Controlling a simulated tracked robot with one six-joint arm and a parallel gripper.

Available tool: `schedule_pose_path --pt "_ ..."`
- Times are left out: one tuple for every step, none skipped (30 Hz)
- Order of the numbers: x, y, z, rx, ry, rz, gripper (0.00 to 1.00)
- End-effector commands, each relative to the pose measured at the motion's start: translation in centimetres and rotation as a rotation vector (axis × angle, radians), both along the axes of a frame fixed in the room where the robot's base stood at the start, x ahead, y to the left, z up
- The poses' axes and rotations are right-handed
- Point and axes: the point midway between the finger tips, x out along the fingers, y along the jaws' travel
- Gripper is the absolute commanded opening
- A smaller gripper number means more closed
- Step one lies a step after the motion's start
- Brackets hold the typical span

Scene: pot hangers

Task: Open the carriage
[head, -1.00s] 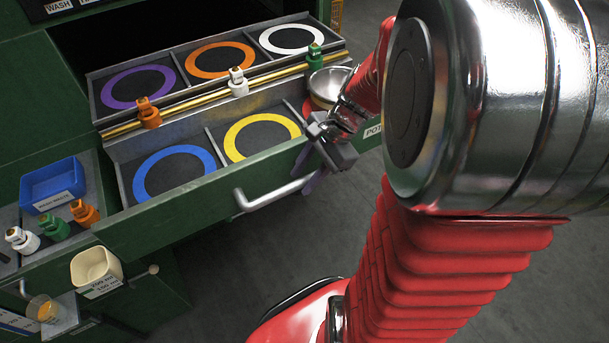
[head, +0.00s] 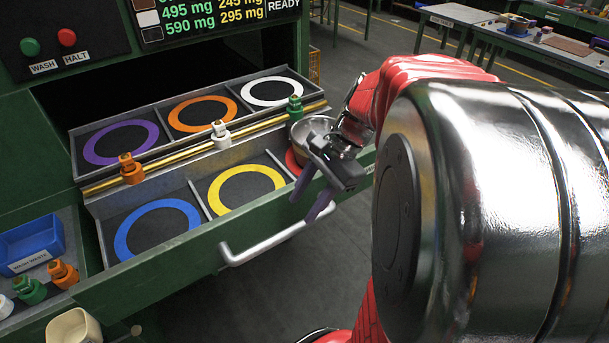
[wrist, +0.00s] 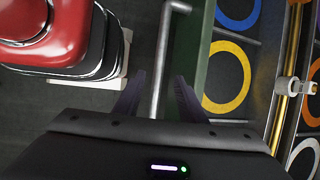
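The carriage (head: 205,254) is a green-fronted drawer standing out from the cabinet, with coloured rings on dark pads inside. Its pale bar handle (head: 262,248) runs along the front; the bar also shows in the wrist view (wrist: 162,50). My gripper (head: 309,200) is at the right end of the handle, fingers pointing down. In the wrist view, the dark fingers (wrist: 157,82) are spread, with the bar running between them. I cannot tell whether they touch it. My arm hides part of the carriage's right end.
A steel bowl (head: 306,142) sits at the carriage's right, beside my gripper. Orange, white and green pegs stand on the brass rail (head: 183,156). A blue tray (head: 32,246) and a cream cup (head: 73,328) are at left. Floor before the carriage is clear.

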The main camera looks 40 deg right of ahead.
Motion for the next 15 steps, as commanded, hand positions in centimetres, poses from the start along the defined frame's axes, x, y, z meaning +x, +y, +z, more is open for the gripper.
schedule_pose_path --pt "-0.1 -0.5 0.9 -0.004 -0.004 -0.002 0.37" --pt "-0.2 -0.6 1.3 -0.003 -0.003 -0.002 0.37" --pt "-0.3 -0.9 1.9 -0.004 -0.003 -0.002 0.37" --pt "-0.4 -1.1 2.3 -0.004 -0.002 -0.002 0.37" --pt "-0.5 -1.2 2.7 -0.003 -0.002 -0.001 0.37" --pt "-0.6 -1.4 3.1 -0.003 -0.002 -0.001 0.37" --pt "-0.6 -1.5 3.4 -0.003 -0.002 -0.001 0.37" --pt "-0.7 -1.7 3.7 -0.003 -0.002 -0.001 0.37" --pt "-0.8 -1.8 4.0 -0.002 -0.001 -0.001 0.37" --pt "-0.8 -1.8 4.1 -0.002 -0.001 -0.001 0.37" --pt "-0.9 -1.9 4.2 -0.002 -0.001 -0.001 0.37" --pt "-0.9 -1.9 4.4 -0.002 -0.001 -0.001 0.37" --pt "-0.9 -1.9 4.4 -0.002 -0.001 -0.001 0.37" --pt "-0.9 -1.9 4.4 -0.002 -0.001 -0.001 0.37" --pt "-0.9 -1.9 4.5 -0.002 -0.001 -0.001 0.37"
